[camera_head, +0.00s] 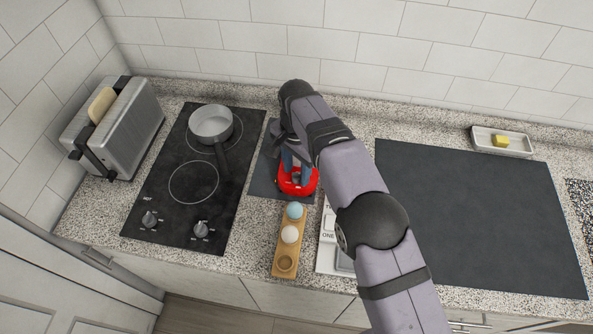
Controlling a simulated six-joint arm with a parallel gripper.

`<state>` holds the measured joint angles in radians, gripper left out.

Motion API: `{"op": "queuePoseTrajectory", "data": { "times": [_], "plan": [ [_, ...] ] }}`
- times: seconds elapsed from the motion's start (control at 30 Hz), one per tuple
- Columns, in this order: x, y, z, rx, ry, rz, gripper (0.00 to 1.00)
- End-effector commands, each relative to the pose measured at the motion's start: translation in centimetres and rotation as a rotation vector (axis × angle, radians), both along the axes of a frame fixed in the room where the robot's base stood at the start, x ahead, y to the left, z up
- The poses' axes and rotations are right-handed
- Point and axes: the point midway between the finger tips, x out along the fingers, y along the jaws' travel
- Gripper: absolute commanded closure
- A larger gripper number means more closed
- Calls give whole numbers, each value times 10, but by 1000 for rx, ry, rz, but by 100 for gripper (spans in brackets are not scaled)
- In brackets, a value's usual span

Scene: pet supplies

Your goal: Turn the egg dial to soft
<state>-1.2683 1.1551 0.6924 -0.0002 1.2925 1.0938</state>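A red appliance (298,187) stands on a dark mat (264,183) in the middle of the counter. It seems to be the egg device. My gripper (296,172) points down over it, with its fingertips at or just above its top. A small dark part shows between the fingers, perhaps the dial. The dial's marks, its setting and any contact with my fingers are too small to make out. My arm hides the back and right of the appliance.
A wooden holder (278,254) with a blue egg (294,210) and a white egg (290,233) stands in front. Left are a black hob (160,214) with a pot (211,123) and a toaster (128,127). A dark board (480,220) lies clear at right, a butter dish (519,148) behind it.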

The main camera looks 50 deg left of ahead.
Motion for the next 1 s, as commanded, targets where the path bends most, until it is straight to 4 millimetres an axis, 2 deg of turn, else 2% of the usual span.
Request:
{"op": "queuePoseTrajectory", "data": {
  "times": [0.3, 0.5, 1.0],
  "plan": [
    [0, 1, 42, 5, -2, 0, 61],
    [0, 0, 61, 3, -1, 0, 61],
    [0, 0, 65, 1, -1, 0, 61]
  ]
}}
